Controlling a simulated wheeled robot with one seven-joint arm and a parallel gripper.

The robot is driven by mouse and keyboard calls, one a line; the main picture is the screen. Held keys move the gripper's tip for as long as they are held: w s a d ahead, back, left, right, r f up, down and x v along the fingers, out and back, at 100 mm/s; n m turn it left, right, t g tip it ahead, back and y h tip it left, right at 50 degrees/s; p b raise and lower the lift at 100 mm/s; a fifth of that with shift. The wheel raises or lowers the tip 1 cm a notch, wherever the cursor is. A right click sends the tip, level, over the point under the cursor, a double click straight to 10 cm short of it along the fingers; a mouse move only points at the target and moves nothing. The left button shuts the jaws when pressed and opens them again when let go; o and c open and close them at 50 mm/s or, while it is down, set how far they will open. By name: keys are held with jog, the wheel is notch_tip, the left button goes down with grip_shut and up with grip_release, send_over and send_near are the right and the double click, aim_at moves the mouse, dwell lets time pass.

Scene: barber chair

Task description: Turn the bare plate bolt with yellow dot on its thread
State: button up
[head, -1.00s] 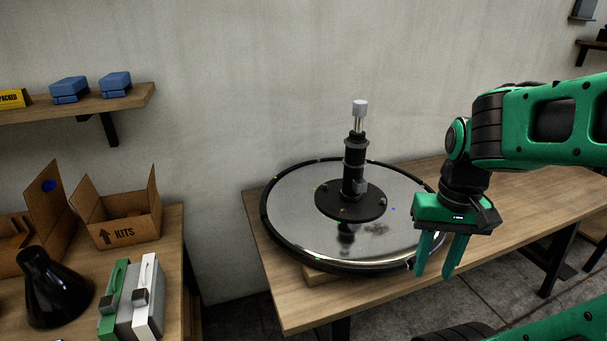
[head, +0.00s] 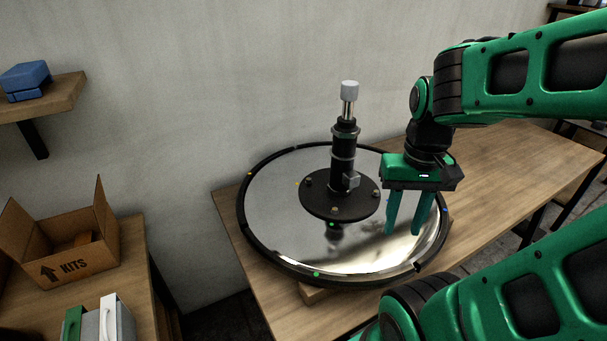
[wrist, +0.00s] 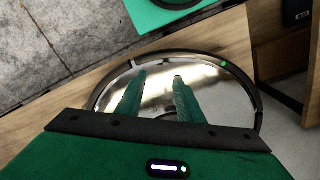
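A black round plate (head: 322,206) sits at the middle of a mirror-like disc (head: 275,235) that lies on the bench. Small bolts show on the plate, one at its left (head: 308,181) and one at its front (head: 335,209). A yellow dot (head: 297,184) shows just left of the plate; I cannot tell which bolt's thread it marks. A black column (head: 343,150) with a grey top rises from the plate. My gripper (head: 402,232) is open and empty, fingers down, right of the plate in front of the disc's right part. The wrist view shows its parted fingers (wrist: 160,77) before the disc.
A green dot (head: 316,274) shows on the disc's front rim and a blue dot (head: 446,210) on its right. The wooden bench (head: 510,170) is clear to the right. An open KITS box (head: 75,262) and cases stand on the left table. A wall stands close behind.

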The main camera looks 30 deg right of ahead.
jog(key=w+a+r+n+t, duration=0.15)
jog(key=w+a+n, duration=0.35)
jog(key=w, duration=0.5)
jog(key=w+a+r+n+t, duration=0.15)
jog(key=w+a+n, duration=0.25)
jog(key=w, duration=0.5)
jog(key=n+g+h, duration=0.3)
jog(key=n+h, duration=0.2)
jog(key=n, duration=1)
send_near(309, 180)
jog(key=x, duration=0.6)
jog(key=shift+s+d+f, duration=0.1)
jog(key=shift+d+f, duration=0.05)
jog(key=shift+f, duration=0.2)
grip_shut()
